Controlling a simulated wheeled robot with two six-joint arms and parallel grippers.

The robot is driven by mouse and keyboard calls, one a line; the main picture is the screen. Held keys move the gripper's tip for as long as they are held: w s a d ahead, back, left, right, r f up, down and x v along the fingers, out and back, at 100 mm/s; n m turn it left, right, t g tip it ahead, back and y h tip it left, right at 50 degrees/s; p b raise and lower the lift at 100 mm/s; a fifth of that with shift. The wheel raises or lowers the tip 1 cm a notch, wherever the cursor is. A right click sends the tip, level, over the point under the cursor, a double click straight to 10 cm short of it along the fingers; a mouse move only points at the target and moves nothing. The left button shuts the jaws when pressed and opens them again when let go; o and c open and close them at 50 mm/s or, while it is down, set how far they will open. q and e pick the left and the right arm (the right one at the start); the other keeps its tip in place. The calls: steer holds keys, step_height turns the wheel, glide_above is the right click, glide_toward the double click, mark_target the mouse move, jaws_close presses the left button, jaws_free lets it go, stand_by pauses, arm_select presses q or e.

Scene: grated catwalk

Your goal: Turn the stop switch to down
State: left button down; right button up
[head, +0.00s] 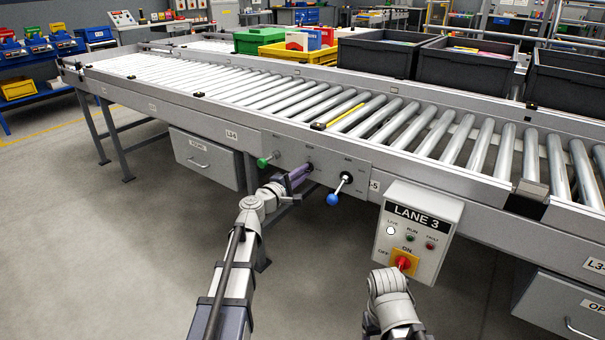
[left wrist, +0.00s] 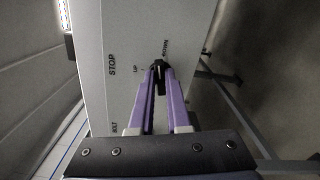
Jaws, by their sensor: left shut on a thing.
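The stop switch (left wrist: 160,68) is a small black part on the grey side panel, in the left wrist view between the printed words UP and DOWN, with STOP printed to the left. My left gripper (left wrist: 159,76) has its purple fingertips closed together on it. The fingers hide much of the switch, and I cannot tell which way it is set. In the head view my left gripper (head: 302,174) reaches the conveyor's side panel (head: 328,166). My right arm is in front of the LANE 3 box; its fingertips are hidden.
A lever with a blue ball (head: 333,198) is right of my left gripper, and a green knob (head: 262,162) is left of it. The LANE 3 box (head: 424,238) carries a red and yellow rotary switch (head: 404,262). Black bins (head: 380,52) stand on the far conveyor side.

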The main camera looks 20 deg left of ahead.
arm_select(q)
steer(key=shift+m, duration=1.3)
steer(key=shift+f+m, duration=0.1)
steer(key=shift+m, duration=0.2)
steer(key=c, duration=0.9)
jaws_free()
steer(key=shift+s, duration=0.1)
steer(key=v, duration=0.7)
steer(key=shift+s+a, duration=0.1)
steer(key=shift+s, duration=0.2)
